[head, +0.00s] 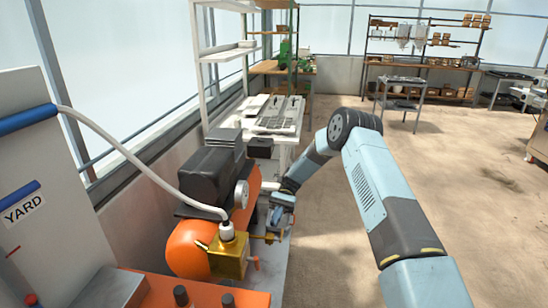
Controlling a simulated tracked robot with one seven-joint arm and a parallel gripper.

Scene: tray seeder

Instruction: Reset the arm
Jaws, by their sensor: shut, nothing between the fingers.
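My arm reaches forward from the lower right and bends back down to my gripper (276,222) near the middle of the head view. My gripper is shut with nothing between its fingers. It is close to the brass valve block (229,255) on the orange tank (188,247). A thin brass-coloured piece (262,238) sticks out from the block towards my gripper. I cannot tell whether the fingers touch it. A white hose (150,172) runs from the left to the top of the block.
A panel marked YARD (24,210) stands at the left. A black motor housing (205,178) sits above the tank. A white bench (268,125) with trays is behind it, and shelving (425,60) and a small table (401,82) are at the back. The floor (470,170) to the right is clear.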

